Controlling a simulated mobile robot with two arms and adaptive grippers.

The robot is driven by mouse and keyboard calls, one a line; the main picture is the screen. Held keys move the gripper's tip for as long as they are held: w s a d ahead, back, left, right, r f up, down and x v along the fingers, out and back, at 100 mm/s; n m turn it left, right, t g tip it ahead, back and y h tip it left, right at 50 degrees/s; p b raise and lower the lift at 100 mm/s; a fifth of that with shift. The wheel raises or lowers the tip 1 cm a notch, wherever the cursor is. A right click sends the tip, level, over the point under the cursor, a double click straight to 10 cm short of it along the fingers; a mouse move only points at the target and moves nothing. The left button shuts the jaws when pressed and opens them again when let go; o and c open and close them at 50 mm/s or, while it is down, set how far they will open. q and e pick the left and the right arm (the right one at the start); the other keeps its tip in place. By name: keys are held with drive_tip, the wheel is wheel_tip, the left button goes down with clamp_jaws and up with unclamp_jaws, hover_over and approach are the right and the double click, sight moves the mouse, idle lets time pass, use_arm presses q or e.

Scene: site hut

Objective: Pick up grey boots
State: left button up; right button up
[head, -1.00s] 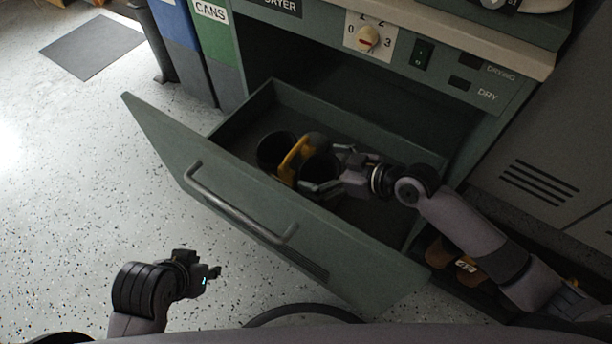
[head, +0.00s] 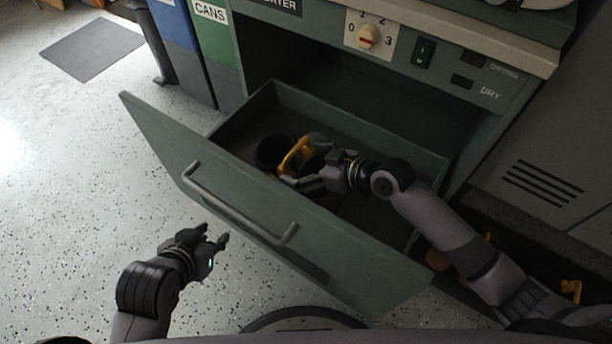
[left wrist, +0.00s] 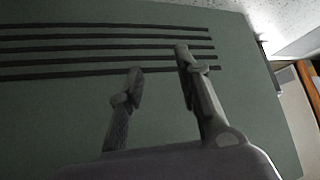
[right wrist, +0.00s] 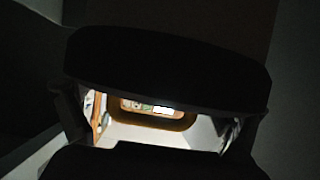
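In the right wrist view a broad black shape (right wrist: 168,68) fills the space between the fingers. My left gripper (head: 214,236) is open and empty outside the drawer front.
The drawer handle (head: 240,215) is on the drawer front. Blue and green bins (head: 210,50) stand behind left. A control dial (head: 367,37) is above the drawer. Floor at left is clear.

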drive_tip(key=c, duration=1.2)
drive_tip(key=shift+w+r, duration=0.1)
drive_tip(key=shift+r, duration=0.15)
drive_tip(key=shift+r, duration=0.15)
